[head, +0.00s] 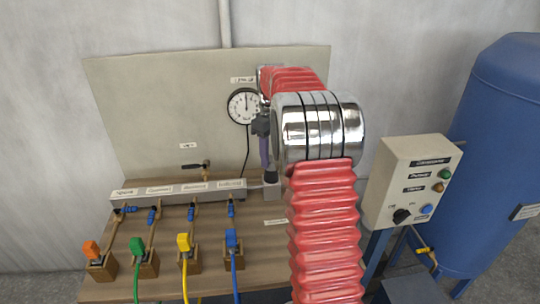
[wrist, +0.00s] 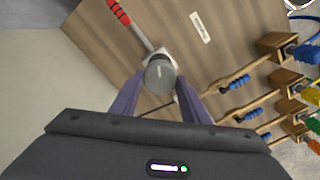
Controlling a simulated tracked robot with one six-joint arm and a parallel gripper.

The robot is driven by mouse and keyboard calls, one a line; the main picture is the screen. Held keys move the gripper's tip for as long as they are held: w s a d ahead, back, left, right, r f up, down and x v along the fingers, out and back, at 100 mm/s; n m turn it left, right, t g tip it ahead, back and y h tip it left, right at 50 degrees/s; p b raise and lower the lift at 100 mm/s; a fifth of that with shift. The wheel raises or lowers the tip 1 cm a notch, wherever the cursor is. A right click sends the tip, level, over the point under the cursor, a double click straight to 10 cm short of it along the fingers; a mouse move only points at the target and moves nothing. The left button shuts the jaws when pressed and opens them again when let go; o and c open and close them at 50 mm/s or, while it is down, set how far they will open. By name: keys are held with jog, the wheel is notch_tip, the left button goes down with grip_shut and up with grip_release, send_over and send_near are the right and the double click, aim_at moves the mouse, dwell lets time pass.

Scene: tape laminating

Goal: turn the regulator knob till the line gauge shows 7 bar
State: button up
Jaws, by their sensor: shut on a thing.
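The round grey regulator knob (wrist: 160,76) sits between the two purple fingers of my gripper (wrist: 159,88) in the wrist view. The gripper is shut on it. The line gauge (head: 244,106) is a white dial with a black rim on the panel, left of my arm. Its needle points about straight up; its numbers are too small to read.
Blue fittings hang from the manifold (head: 178,193). Orange, green, yellow (head: 184,242) and blue connectors stand on wooden blocks at the front of the bench. A control box (head: 412,180) and a blue tank (head: 497,150) stand on the right. A red-handled part (wrist: 119,12) lies beyond the knob.

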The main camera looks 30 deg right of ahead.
jog(key=m, duration=0.3)
jog(key=shift+m, duration=0.3)
jog(key=m, duration=0.4)
jog(key=shift+w+m, duration=0.1)
jog(key=shift+m, duration=0.2)
jog(key=m, duration=0.4)
jog(key=shift+m, duration=2.2)
jog(key=shift+a+r, duration=0.1)
jog(key=o, duration=0.7)
jog(key=shift+w, duration=0.1)
jog(key=o, duration=0.4)
jog(key=shift+c, duration=0.2)
